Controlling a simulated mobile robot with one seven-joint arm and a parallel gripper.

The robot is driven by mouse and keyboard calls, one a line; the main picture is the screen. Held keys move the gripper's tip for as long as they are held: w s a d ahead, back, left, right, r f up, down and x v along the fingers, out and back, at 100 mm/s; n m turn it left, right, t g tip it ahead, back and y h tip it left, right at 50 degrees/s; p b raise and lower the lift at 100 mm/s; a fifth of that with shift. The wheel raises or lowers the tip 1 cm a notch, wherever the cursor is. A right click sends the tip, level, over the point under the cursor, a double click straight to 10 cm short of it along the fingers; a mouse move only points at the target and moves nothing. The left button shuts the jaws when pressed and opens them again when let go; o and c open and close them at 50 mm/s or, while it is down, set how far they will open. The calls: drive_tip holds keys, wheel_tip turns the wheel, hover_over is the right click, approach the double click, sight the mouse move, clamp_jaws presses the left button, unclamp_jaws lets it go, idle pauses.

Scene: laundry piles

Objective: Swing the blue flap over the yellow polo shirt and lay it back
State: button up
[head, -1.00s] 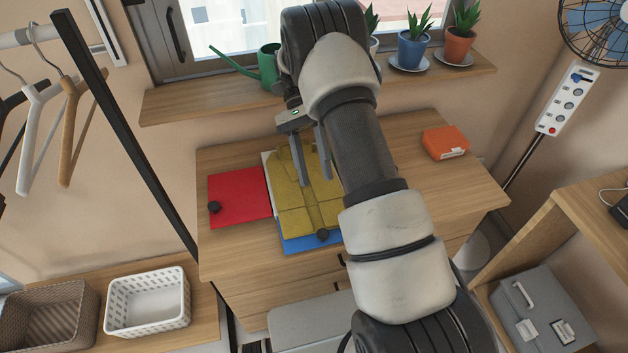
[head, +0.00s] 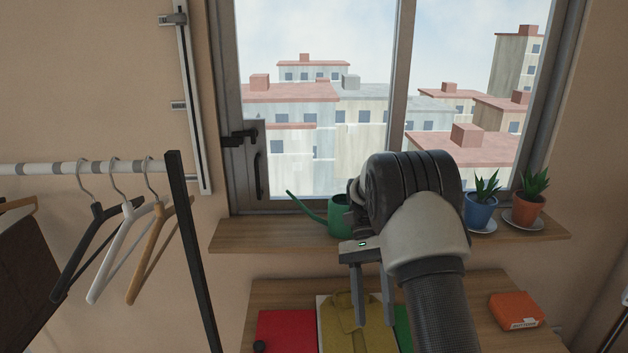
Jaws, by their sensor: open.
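The yellow polo shirt (head: 341,312) lies on the folding board on the wooden dresser top. Only its collar end shows, at the bottom edge of the head view. The red flap (head: 286,330) lies flat left of the shirt, with a dark knob on it. Part of a green flap (head: 403,328) shows to the right, partly behind my arm. The blue flap is outside the picture, below its lower edge. My gripper (head: 374,322) points down with its fingers apart and nothing between them. It appears over the right part of the shirt; its height above it is unclear.
A windowsill (head: 262,236) behind holds a green watering can (head: 339,215) and potted plants (head: 480,208). A clothes rail with hangers (head: 120,250) stands at left.

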drive_tip(key=s+r+n+t+p, duration=0.2)
drive_tip(key=s+r+t, duration=0.15)
drive_tip(key=r, duration=0.55)
drive_tip(key=s+r+n+t+p, duration=0.2)
drive_tip(key=s+r+t, duration=0.15)
drive_tip(key=r, duration=0.45)
drive_tip(key=s+r+n+t+p, duration=0.3)
drive_tip(key=s+r+t, duration=0.4)
drive_tip(key=s, duration=0.3)
drive_tip(key=shift+a+n+t, duration=0.15)
drive_tip(key=shift+n+t, duration=0.55)
drive_tip(key=shift+n, duration=0.1)
